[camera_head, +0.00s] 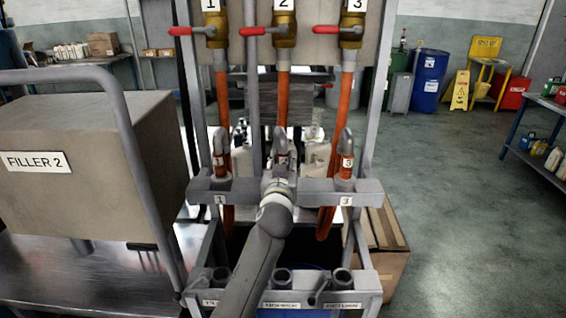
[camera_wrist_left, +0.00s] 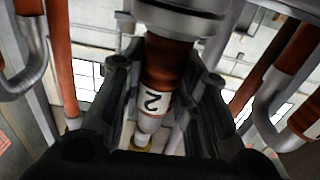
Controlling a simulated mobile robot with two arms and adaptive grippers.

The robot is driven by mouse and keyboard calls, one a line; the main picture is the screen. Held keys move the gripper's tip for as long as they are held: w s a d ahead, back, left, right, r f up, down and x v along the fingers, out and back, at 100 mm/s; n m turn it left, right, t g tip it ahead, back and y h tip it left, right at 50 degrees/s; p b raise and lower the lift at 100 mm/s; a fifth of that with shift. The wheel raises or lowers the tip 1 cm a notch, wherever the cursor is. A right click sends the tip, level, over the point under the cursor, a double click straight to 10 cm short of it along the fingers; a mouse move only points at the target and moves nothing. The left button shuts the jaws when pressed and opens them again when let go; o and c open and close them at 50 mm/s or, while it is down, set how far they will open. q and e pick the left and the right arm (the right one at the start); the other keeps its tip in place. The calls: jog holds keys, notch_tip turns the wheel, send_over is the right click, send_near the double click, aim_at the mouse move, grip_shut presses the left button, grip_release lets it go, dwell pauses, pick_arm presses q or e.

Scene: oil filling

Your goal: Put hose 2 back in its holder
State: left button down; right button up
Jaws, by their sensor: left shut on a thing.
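Hose 2 (camera_head: 283,160) is the middle of three orange hoses, with a bent metal spout and a "2" label. My left gripper (camera_head: 280,176) is at the middle of the holder bar and hides most of the hose 2 holder. In the left wrist view its dark fingers (camera_wrist_left: 160,98) are on both sides of hose 2 (camera_wrist_left: 165,62), shut on it near the label. A grey metal ring or collar (camera_wrist_left: 185,18) shows at the top there. I cannot tell whether the hose is seated in its holder. My right gripper is not in view.
Hose 1 (camera_head: 221,158) and hose 3 (camera_head: 346,160) stand in the holder bar (camera_head: 315,190) on either side. Red-handled valves (camera_head: 285,27) are above. The FILLER 2 box (camera_head: 85,165) is at left, a cardboard box (camera_head: 388,245) at right. Floor (camera_head: 470,200) is clear farther right.

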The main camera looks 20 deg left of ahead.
pick_arm(q)
jog(key=shift+r, duration=0.15)
jog(key=c, duration=1)
grip_release()
jog(key=shift+c, duration=0.2)
jog(key=shift+o, duration=0.8)
jog(key=shift+f, duration=0.2)
jog(key=shift+s+r, duration=0.1)
jog(key=shift+s, duration=0.05)
jog(key=shift+p+v, duration=0.3)
jog(key=shift+v, duration=0.55)
jog(key=shift+p+v, duration=0.35)
jog(key=shift+v, duration=1.2)
